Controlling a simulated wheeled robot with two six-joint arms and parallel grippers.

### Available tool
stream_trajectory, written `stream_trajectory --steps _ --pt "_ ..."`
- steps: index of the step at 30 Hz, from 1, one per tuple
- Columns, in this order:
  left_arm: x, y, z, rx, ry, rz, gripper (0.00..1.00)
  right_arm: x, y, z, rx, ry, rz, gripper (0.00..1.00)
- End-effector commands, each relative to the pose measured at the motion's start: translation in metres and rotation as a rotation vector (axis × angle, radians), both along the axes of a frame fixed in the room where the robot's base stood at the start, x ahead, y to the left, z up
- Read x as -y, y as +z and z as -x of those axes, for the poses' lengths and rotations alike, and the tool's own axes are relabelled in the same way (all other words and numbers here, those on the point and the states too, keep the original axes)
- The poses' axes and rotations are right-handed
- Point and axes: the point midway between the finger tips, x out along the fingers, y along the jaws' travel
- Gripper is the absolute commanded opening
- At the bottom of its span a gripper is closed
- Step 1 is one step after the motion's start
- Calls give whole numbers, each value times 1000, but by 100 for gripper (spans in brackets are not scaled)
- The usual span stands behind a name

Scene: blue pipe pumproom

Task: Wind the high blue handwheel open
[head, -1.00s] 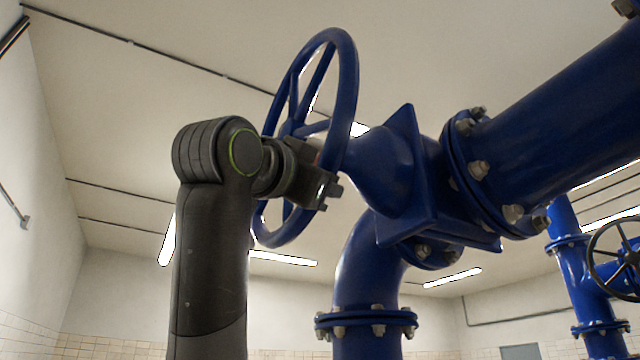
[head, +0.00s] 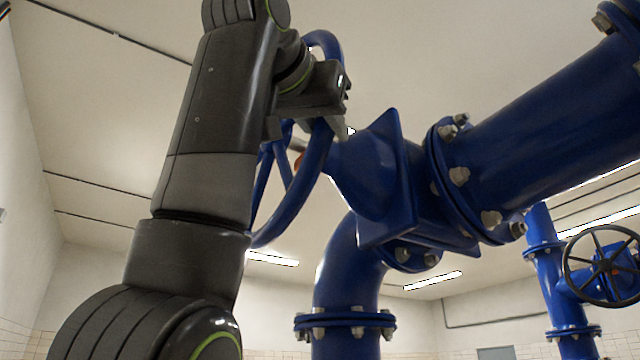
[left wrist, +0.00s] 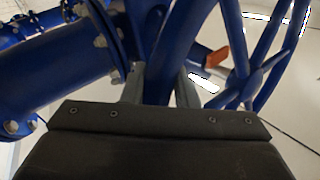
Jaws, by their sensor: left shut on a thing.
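The high blue handwheel (head: 309,178) stands on a blue valve body (head: 362,172), with its upper part and left side largely hidden behind my left arm. My left gripper (head: 338,122) is shut on the wheel's rim, high on the side nearest the valve. In the left wrist view the rim (left wrist: 182,40) passes between the two grey fingers of my gripper (left wrist: 160,88). The spokes and hub (left wrist: 242,85) show to the right there, with a small orange-red part (left wrist: 216,57) near the stem. My right gripper is not in view.
A thick blue flanged pipe (head: 560,110) runs from the valve to the upper right. A blue elbow pipe (head: 345,270) drops below it. A smaller black handwheel (head: 605,266) stands at the far right. The space left of my arm is clear up to the wall.

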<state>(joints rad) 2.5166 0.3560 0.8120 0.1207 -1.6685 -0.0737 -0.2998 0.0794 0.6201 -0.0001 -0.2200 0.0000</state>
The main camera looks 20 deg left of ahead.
Motion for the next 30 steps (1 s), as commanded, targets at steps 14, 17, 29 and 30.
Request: stream_trajectory --steps 14,17,29,30 --pt "4 8 4 -28 0 40 0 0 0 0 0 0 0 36" --pt "4 8 4 -29 0 40 0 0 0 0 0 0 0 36" --pt "4 7 4 -29 1 38 47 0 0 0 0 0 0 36" --pt "4 7 4 -29 1 38 47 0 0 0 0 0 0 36"
